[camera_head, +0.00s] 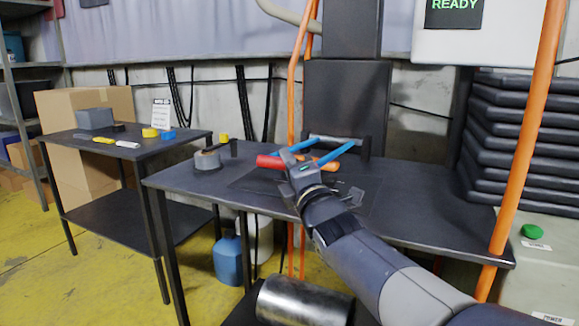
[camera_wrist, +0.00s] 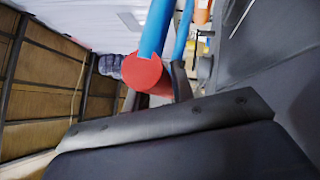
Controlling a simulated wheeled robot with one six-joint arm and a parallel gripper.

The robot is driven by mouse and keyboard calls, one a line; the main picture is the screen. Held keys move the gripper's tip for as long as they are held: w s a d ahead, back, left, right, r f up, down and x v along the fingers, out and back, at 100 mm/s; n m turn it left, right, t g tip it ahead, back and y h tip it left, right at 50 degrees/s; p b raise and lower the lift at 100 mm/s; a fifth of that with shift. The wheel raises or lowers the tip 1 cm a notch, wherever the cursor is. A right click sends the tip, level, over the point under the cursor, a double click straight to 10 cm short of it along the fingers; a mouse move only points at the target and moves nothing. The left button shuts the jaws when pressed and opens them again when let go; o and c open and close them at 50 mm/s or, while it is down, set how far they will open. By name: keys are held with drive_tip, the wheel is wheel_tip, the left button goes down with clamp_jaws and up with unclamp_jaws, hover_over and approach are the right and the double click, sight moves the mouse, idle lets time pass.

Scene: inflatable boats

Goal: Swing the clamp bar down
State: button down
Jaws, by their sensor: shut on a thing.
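A red, round-ended bar (camera_head: 268,162), which looks like the clamp bar's handle, lies across the gripper. The jaws are shut on this red bar. An orange piece (camera_head: 329,160) shows on the other side of the fingers; I cannot tell whether it joins the bar. A grey metal roller (camera_head: 335,139) sits between dark posts behind. The bar's pivot is hidden.
The workbench (camera_head: 420,185) is bare on its right. A grey tape roll (camera_head: 207,160) stands on its left. An orange upright post (camera_head: 524,140) stands at the right front, near my arm. A side table (camera_head: 75,141) with small items is on the left.

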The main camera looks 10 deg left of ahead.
drive_tip(key=c, duration=1.2)
unclamp_jaws()
drive_tip(key=shift+s, duration=0.1)
drive_tip(key=v, duration=1)
drive_tip(key=shift+s+d+p, duration=0.2)
drive_tip(key=shift+p, duration=0.25)
drive_tip(key=shift+f, duration=0.1)
